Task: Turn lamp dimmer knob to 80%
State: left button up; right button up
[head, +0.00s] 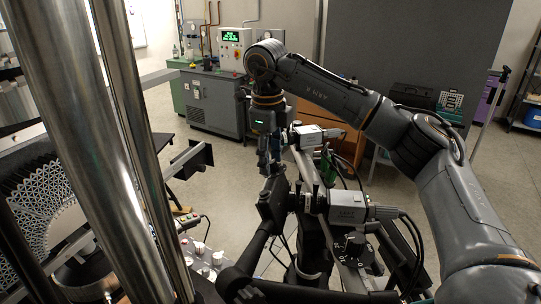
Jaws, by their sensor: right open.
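My right gripper (268,168) points down at the end of my right arm, just behind the dark camera rig. It is open, with nothing seen between its fingers, and its tips are partly hard to make out against the rig. A small control box with several pale knobs (200,249) sits at the lower left, below and left of the gripper and well apart from it. A dark flat panel (191,160), possibly a lamp, stands above the box. My left gripper is not in view.
Two boxy cameras (352,208) (312,135) on a dark rig with hanging cables stand close to my right gripper. Large steel columns (85,130) and a lattice specimen (45,200) fill the left. A grey cabinet (212,103) stands behind; open floor lies between.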

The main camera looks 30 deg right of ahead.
grip_shut()
jog(key=shift+n, duration=0.3)
jog(key=n+g+y, duration=0.1)
jog(key=n, duration=0.3)
jog(key=shift+w+n+g+y, duration=0.1)
jog(key=shift+n+g+y, duration=0.45)
jog(key=shift+n, duration=1.65)
jog(key=shift+g+h, duration=0.25)
jog(key=shift+g, duration=0.1)
grip_release()
